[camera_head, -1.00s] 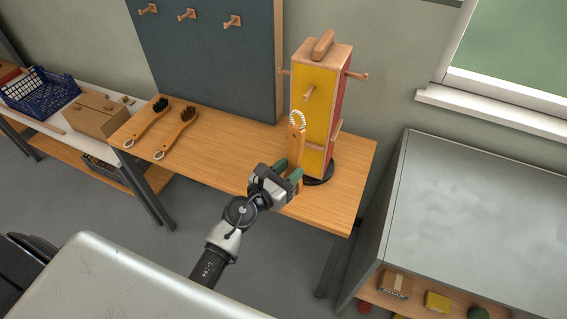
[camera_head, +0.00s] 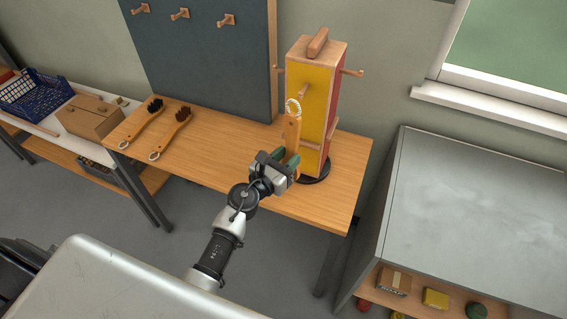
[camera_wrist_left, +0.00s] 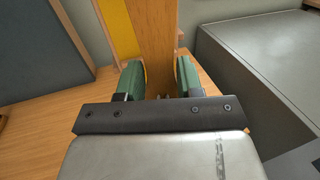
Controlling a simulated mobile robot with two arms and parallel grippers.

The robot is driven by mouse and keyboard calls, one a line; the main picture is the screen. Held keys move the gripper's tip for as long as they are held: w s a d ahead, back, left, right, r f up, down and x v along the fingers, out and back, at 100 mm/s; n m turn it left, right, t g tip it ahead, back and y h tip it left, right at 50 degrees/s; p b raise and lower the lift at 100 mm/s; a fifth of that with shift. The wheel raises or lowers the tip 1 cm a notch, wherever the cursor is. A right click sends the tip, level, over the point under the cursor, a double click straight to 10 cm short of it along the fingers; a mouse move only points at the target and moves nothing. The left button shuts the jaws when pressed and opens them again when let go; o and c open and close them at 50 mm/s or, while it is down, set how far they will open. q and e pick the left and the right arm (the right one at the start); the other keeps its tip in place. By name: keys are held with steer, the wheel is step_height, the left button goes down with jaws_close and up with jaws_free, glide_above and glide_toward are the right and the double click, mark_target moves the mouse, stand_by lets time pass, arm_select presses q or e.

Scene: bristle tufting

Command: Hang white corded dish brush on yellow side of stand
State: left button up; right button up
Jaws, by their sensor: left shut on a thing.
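The dish brush (camera_head: 292,132) stands upright with its wooden handle up and a white cord loop (camera_head: 293,107) at the top. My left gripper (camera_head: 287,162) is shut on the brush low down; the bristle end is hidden. In the left wrist view the wooden handle (camera_wrist_left: 155,45) rises between the green fingers. The stand (camera_head: 316,42) has a yellow side (camera_head: 314,78) facing me and a red side to the right. A wooden peg (camera_head: 303,90) sticks out of the yellow side. The loop is just below and left of that peg in the picture; I cannot tell the depth gap.
Two dark-bristled brushes (camera_head: 172,132) lie on the left of the wooden table (camera_head: 225,165). A dark pegboard (camera_head: 210,55) stands behind. A grey cabinet (camera_head: 470,210) is to the right. The table between the brushes and stand is clear.

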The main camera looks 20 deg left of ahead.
arm_select(q)
steer(key=shift+w+d+f+b, duration=0.15)
steer(key=shift+w+b, duration=0.3)
steer(key=shift+w, duration=1.05)
steer(key=shift+w+f+b, duration=0.15)
steer(key=shift+w+b, duration=0.3)
steer(key=shift+w, duration=1)
steer(key=shift+w+f+b, duration=0.25)
steer(key=shift+w+b, duration=0.05)
steer(key=shift+w, duration=0.15)
steer(key=o, duration=1)
steer(key=shift+s, duration=0.1)
steer(key=shift+p+v, duration=0.6)
steer(key=shift+v, duration=2.85)
